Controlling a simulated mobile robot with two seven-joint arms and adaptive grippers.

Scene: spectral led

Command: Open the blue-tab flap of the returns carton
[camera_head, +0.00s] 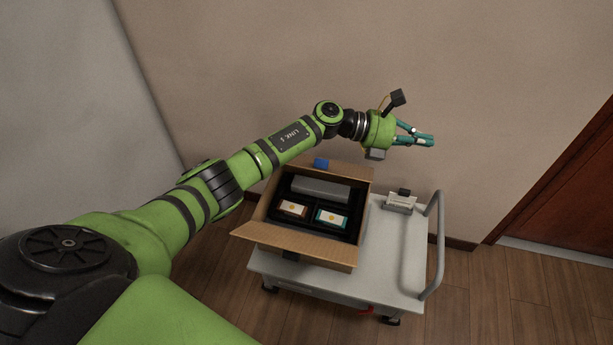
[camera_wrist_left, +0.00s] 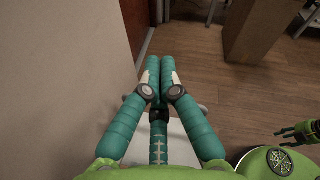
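The returns carton (camera_head: 266,213) is a brown box on a grey cart, with its inside uncovered. A blue tab (camera_head: 321,163) shows at its far edge, beside a narrow strip of far flap (camera_head: 350,171); that flap does not cover the contents. The near flap (camera_head: 300,243) is folded outward and has a black tab (camera_head: 290,255). My left gripper (camera_head: 432,140) is beyond and right of the carton, above it and apart from it. In the left wrist view its teal fingertips (camera_wrist_left: 154,72) are together with nothing visible between them. A gripper-like part, possibly my right gripper (camera_wrist_left: 293,133), shows small at the right.
The carton holds a grey case (camera_head: 321,190) and two small labelled boxes (camera_head: 293,208) in black compartments. The cart (camera_head: 388,258) has a handle (camera_head: 437,245) and a small card holder (camera_head: 400,201) at the right. A wall rises close behind; a door (camera_head: 570,190) is far right.

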